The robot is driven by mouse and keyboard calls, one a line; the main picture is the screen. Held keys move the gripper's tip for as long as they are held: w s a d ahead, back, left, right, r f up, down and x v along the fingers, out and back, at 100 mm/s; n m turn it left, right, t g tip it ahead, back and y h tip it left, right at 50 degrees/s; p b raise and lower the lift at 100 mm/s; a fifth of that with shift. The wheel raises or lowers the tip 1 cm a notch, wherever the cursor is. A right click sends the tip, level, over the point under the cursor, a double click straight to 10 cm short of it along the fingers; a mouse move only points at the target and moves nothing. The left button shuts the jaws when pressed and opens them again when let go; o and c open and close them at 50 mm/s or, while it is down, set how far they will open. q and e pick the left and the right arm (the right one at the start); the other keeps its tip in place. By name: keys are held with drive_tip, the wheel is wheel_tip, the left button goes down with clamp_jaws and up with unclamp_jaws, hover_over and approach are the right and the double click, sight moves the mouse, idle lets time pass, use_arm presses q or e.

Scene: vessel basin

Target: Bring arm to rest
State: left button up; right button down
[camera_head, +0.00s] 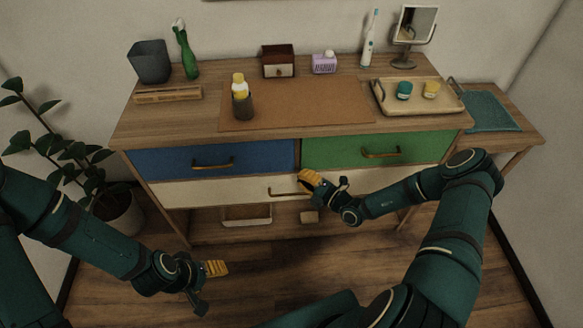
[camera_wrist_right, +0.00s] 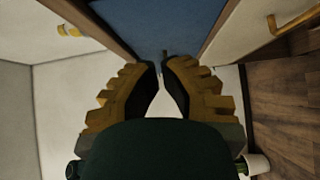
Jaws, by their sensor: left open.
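My left gripper (camera_head: 212,286) has yellow finger pads and is open and empty, low at the left in front of the dresser, above the floor. My right gripper (camera_head: 318,182) is in front of the dresser's drawers in the head view, near the handle of the white drawer. In the right wrist view, the two ridged yellow fingers of my right gripper (camera_wrist_right: 162,72) lean towards each other with a narrow gap between their tips. I see nothing held between them.
The wooden dresser has a blue drawer (camera_head: 215,161), a green drawer (camera_head: 340,150) and a white drawer (camera_head: 225,190). A tray (camera_head: 415,105), a bottle (camera_head: 241,85) and other small items stand on top. A potted plant (camera_head: 120,215) is at the left. Free floor (camera_head: 290,265) lies in front.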

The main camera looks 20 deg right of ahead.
drive_tip(key=v, duration=0.3)
drive_tip(key=shift+s, duration=0.2)
drive_tip(key=s+a+n+g+y, duration=0.2)
drive_tip(key=s+a+n+g, duration=0.35)
drive_tip(key=a+n, duration=0.2)
drive_tip(key=s+a+n+g+y, duration=0.3)
drive_tip(key=s+a+n+g, duration=0.1)
drive_tip(key=a+n+g, duration=0.3)
drive_tip(key=s+a+f+n+g+h, duration=0.1)
drive_tip(key=s+n+g+h, duration=0.3)
drive_tip(key=n, duration=0.6)
drive_tip(key=s+f+n+g+h, duration=0.1)
drive_tip(key=s+n+h, duration=0.2)
drive_tip(key=s+n, duration=0.5)
drive_tip(key=shift+w+a+r+n+t+h, duration=0.1)
drive_tip(key=shift+w+r+n+t+h, duration=0.45)
drive_tip(key=shift+n, duration=1.75)
drive_tip(key=shift+w+a+r+n+t+h, duration=0.1)
drive_tip(key=shift+w+r+n+t+h, duration=0.45)
drive_tip(key=shift+n, duration=1.8)
drive_tip(key=shift+w+a+r+n+t+h, duration=0.1)
drive_tip(key=shift+w+r+n+t+h, duration=0.45)
drive_tip(key=shift+n, duration=1.75)
